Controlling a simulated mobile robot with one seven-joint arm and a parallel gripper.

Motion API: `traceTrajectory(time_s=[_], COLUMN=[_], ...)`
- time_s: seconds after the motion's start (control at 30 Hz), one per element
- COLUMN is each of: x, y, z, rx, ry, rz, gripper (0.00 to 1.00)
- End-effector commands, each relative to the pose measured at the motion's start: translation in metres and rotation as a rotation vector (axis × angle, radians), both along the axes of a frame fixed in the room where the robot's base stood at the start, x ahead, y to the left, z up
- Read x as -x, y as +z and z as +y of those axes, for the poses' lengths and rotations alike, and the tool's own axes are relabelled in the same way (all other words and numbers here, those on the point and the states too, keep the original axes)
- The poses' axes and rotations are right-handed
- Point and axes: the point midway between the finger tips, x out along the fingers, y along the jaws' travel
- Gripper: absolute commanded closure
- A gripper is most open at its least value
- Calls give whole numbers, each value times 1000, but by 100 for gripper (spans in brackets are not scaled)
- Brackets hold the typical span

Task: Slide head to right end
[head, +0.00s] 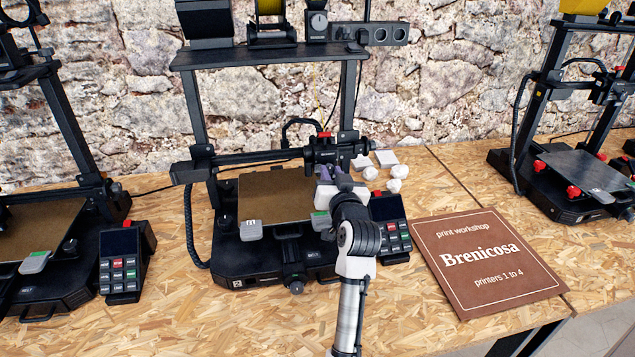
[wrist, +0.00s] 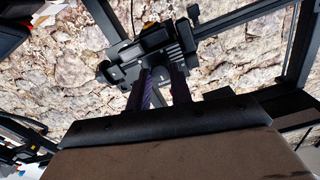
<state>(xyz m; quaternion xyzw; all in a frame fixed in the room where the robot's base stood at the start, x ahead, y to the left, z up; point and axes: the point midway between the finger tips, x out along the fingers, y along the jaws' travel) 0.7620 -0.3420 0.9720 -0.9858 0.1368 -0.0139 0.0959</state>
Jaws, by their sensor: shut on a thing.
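The black print head (head: 322,152) sits on the horizontal rail (head: 262,155) of the middle printer, right of the rail's middle and close to the right upright (head: 349,95). I cannot tell whether it touches the end there. My gripper (head: 328,174) reaches in from the front, over the right side of the bed, and is shut on the print head. In the wrist view the two dark fingers (wrist: 164,76) meet the front of the print head (wrist: 148,50). Its contact area is partly hidden by the fingers.
The brown bed (head: 272,197) lies below the rail. A control panel (head: 391,222) stands right of the printer, beside a brown sign (head: 487,262). White lumps (head: 396,172) lie behind the panel. Other printers stand left (head: 50,215) and right (head: 580,165).

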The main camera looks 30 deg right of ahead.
Motion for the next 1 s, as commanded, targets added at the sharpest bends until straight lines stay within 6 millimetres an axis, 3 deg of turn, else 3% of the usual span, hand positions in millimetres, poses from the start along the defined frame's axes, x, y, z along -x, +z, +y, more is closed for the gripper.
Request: traceTrajectory(time_s=[0.27, 0.3, 0.43, 0.77, 1.0], x=[2, 2, 2, 4, 39], y=[1, 1, 1, 0, -3], z=[-4, -4, -4, -2, 8], rx=[1, 1, 1, 0, 1], ry=[-8, -8, -7, -5, -7], rz=[1, 1, 1, 0, -1], gripper=[100, 74, 57, 57, 57])
